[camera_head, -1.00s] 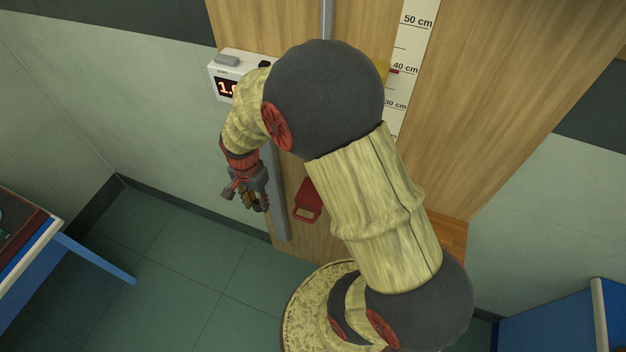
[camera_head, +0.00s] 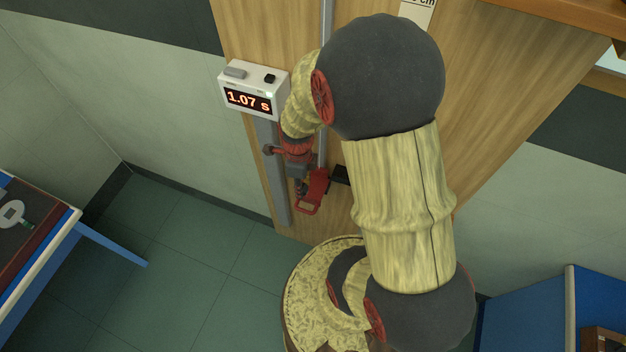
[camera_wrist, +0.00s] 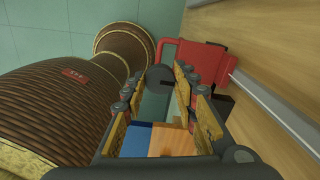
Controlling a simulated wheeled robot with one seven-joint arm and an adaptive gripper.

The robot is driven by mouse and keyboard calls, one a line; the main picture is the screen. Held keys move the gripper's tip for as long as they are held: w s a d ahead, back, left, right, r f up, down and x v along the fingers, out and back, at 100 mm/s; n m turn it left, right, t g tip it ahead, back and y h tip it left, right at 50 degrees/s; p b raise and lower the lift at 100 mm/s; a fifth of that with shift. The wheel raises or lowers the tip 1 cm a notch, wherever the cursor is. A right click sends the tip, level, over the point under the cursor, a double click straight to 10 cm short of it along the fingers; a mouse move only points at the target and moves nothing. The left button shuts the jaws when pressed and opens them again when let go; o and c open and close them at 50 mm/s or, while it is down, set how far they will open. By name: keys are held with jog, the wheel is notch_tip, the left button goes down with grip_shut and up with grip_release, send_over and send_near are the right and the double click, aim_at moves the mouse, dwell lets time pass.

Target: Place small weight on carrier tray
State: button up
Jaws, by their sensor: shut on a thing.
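My gripper (camera_head: 299,188) is low in front of the wooden board, right beside the red carrier tray (camera_head: 314,194). In the wrist view, a dark grey round small weight (camera_wrist: 160,78) sits between the fingertips, and my gripper (camera_wrist: 161,85) is shut on it. The red carrier tray (camera_wrist: 197,60) shows just beyond and to the right of the fingers, with its looped part at the left. The fingers partly cover the tray. I cannot tell whether the weight touches it. In the head view the weight is too small to make out.
A white timer box (camera_head: 253,88) reading 1.07 s is on the board (camera_head: 470,115) above my gripper. A metal rail (camera_head: 326,40) runs down the board. A blue-edged bench (camera_head: 50,260) stands at the left, and a blue cabinet (camera_head: 520,310) at the lower right.

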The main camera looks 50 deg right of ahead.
jog(key=w+d+f, duration=0.1)
jog(key=d+f, duration=0.1)
jog(key=d, duration=0.2)
send_over(313, 186)
jog(key=f, duration=0.2)
jog(key=f+p, duration=0.1)
jog(key=f, duration=0.2)
jog(key=shift+s+a, duration=0.1)
jog(key=shift+a, duration=0.1)
jog(key=shift+d+f, duration=0.2)
jog(key=shift+f, duration=1.55)
jog(key=shift+f, duration=0.1)
jog(key=shift+f, duration=0.15)
jog(key=o, duration=0.9)
jog(key=shift+c, duration=0.2)
